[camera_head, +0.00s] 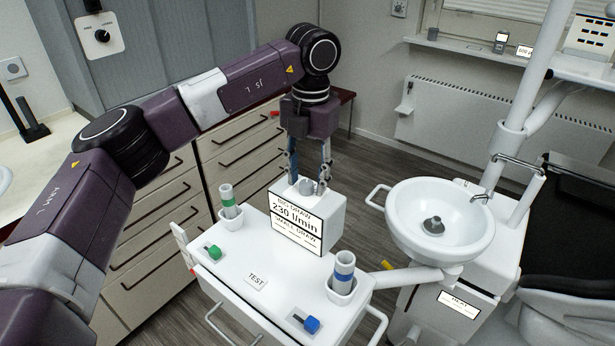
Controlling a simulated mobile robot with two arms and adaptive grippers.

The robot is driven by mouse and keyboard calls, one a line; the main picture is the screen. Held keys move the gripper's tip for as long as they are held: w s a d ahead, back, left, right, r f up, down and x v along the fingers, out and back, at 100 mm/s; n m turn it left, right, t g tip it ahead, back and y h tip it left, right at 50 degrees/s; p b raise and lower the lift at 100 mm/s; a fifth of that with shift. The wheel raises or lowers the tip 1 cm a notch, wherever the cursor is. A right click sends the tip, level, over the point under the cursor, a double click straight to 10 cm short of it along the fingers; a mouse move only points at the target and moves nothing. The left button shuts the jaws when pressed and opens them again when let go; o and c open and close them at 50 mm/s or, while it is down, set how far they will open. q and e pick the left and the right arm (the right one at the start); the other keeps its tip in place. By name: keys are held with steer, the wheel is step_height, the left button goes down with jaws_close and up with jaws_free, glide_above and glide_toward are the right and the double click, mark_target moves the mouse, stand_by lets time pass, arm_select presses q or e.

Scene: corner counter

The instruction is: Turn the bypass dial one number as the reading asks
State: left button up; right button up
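A white box (325,222) stands on the white cart top, with a front display (297,219) reading "230 l/min" between two smaller lines that seem to say "BIG DRAW" and "SMALL DRAW". A small grey knob (307,187) sits on top of the box. My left gripper (307,180) points down over it, its fingers apart on either side. I cannot tell whether they touch the knob. Its numbers, if any, are not visible. A black round knob (102,36) on a white plate is at the upper left. My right gripper is not in view.
The cart top (225,262) carries a green knob (214,252), a blue knob (312,324), a "TEST" label (256,281) and two banded tubes in holders (229,200) (343,272). A white basin (405,225) stands close on the right. Drawers (165,235) are behind on the left.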

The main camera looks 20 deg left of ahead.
mark_target(309, 183)
arm_select(q)
step_height(309, 183, up, 12)
steer(key=shift+d, duration=0.2)
steer(key=shift+f, duration=0.2)
